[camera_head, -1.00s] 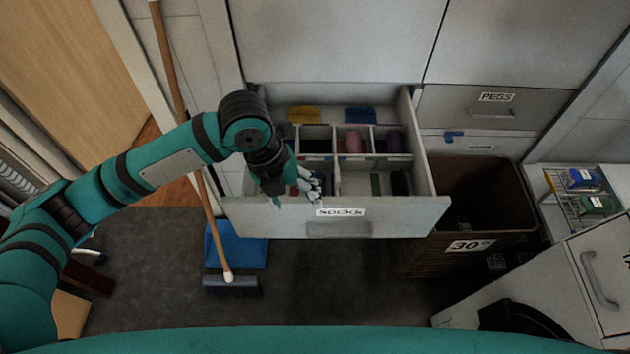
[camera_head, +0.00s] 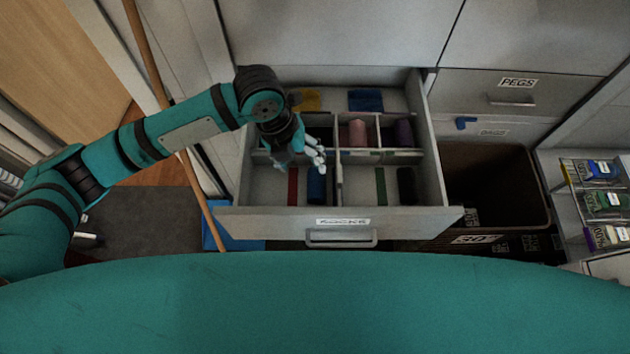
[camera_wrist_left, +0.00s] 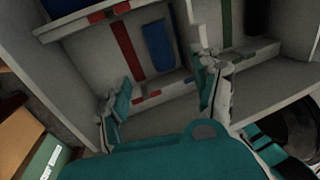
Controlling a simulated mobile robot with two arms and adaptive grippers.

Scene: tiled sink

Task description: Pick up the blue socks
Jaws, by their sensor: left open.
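The blue socks (camera_head: 316,184) are a dark blue roll in the front left compartment of the open drawer (camera_head: 265,222) labelled SOCKS. A red strip (camera_head: 292,186) lies to their left. In the left wrist view the blue socks (camera_wrist_left: 158,47) stand beyond and between my fingers, beside the red strip. My left gripper (camera_head: 302,157) is open and empty, above the back edge of that compartment in the head view. Its two spread fingers also show in the left wrist view (camera_wrist_left: 157,80). It is apart from the socks. My right gripper is not in view.
Other compartments hold a pink roll (camera_head: 357,133), a purple roll (camera_head: 403,132) and a dark roll (camera_head: 407,186). Yellow (camera_head: 306,100) and blue (camera_head: 366,100) cloths lie at the drawer's back. A brown basket (camera_head: 490,180) stands right. A broom handle (camera_head: 190,175) leans left.

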